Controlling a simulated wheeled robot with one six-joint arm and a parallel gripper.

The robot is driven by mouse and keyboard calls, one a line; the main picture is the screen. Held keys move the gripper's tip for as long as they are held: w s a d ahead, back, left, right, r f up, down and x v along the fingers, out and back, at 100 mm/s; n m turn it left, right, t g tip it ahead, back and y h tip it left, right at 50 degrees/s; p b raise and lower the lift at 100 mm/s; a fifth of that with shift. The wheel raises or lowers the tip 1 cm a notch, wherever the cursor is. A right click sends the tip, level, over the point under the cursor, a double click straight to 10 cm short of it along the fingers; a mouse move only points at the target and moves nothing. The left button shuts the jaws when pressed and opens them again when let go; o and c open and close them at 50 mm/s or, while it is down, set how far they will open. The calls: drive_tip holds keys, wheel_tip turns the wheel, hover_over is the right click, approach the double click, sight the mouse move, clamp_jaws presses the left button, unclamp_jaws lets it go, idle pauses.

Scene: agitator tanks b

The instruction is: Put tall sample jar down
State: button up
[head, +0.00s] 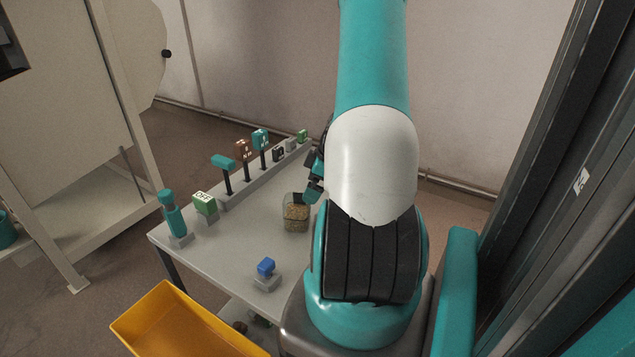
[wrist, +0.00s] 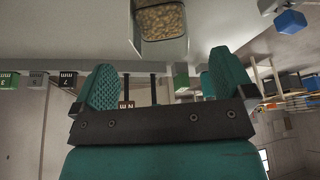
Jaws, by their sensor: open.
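The tall sample jar (head: 296,214) is clear with tan grainy contents. It stands upright on the grey table (head: 240,243), near the table's right side. In the wrist view the jar (wrist: 160,22) shows at the top middle, beyond the fingertips. My gripper (head: 314,188) is beside the jar, on its right, partly hidden by my arm. In the wrist view my gripper (wrist: 160,75) has its two teal fingers spread wide, with nothing between them. The jar appears clear of both fingers.
A row of levers and switches (head: 245,172) runs along the table's far-left side. A green OFF block (head: 204,203) and a teal handle (head: 172,215) stand at the left corner. A blue knob (head: 266,267) sits near the front. A yellow bin (head: 180,325) is below.

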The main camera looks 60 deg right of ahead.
drive_tip(key=w+a+r+n+y, duration=0.1)
drive_tip(key=w+a+r, duration=0.2)
drive_tip(key=a+r, duration=0.35)
drive_tip(key=w+a+r+g, duration=0.1)
drive_tip(key=w+a+r, duration=0.25)
drive_tip(key=a, duration=0.55)
drive_tip(key=w+a+r+n+y, duration=0.1)
drive_tip(key=w+a+r, duration=0.3)
drive_tip(key=a, duration=0.3)
drive_tip(key=s+a+r+g, duration=0.1)
drive_tip(key=s+a+r, duration=0.1)
drive_tip(key=a, duration=0.5)
drive_tip(key=s+a+r+g, duration=0.1)
drive_tip(key=a+r, duration=0.1)
drive_tip(key=a, duration=0.5)
drive_tip(key=s+a+r+n+g+y, duration=0.1)
drive_tip(key=s+a+r, duration=0.3)
drive_tip(key=s+a, duration=0.8)
drive_tip(key=shift+s+n, duration=0.4)
drive_tip(key=shift+s, duration=0.1)
